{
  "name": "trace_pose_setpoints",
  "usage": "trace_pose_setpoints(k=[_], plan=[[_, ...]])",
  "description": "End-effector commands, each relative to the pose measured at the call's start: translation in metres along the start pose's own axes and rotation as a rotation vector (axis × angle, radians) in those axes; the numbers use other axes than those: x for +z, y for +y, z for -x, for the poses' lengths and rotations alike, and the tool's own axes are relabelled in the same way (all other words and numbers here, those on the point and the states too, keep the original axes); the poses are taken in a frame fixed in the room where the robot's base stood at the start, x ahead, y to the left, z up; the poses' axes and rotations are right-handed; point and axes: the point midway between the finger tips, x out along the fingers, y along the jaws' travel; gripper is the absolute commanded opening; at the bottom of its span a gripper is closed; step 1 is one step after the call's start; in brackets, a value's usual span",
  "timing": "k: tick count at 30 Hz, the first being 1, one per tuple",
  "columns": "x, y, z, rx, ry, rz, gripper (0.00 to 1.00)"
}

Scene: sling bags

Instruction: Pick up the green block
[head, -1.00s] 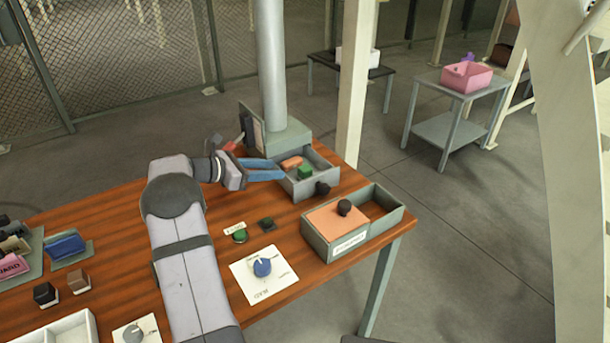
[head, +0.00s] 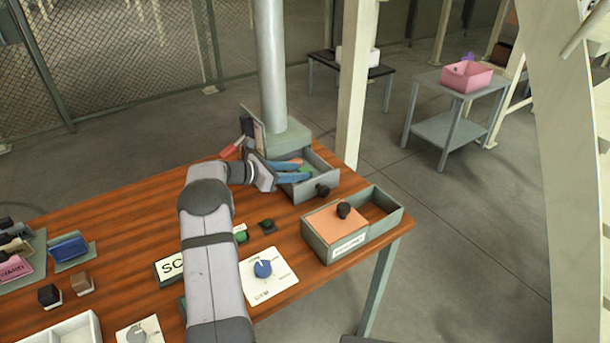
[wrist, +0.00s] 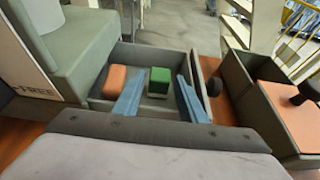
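The green block (wrist: 159,76) lies in an open grey drawer (head: 325,186), beside an orange block (wrist: 115,78) on its left in the wrist view. In the head view a little of the green block (head: 305,169) shows between my blue fingers. My gripper (head: 303,171) is open and reaches into the drawer. In the wrist view one finger lies between the two blocks and the other is right of the green block. A gap shows between the green block and the right finger. The lower part of the block is partly hidden.
The drawer has a dark knob (head: 323,190) and sits below a grey post (head: 270,60). A second grey box with an orange lid (head: 335,222) stands to the right. A dial plate (head: 268,276) and small buttons lie on the wooden table (head: 130,225) in front.

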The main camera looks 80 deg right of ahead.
Motion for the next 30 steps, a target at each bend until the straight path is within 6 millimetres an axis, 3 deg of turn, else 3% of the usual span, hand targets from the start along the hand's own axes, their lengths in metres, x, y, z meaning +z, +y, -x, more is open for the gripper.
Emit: trace_pose_setpoints(k=[6, 14, 18, 30], plan=[[0.001, 0.0, -0.02, 0.0, -0.001, 0.0, 0.38], [0.0, 0.0, -0.021, 0.001, 0.0, 0.0, 0.38], [0.0, 0.0, -0.021, 0.001, 0.0, 0.0, 0.06], [0.005, 0.0, -0.019, 0.001, -0.001, -0.002, 0.06]])
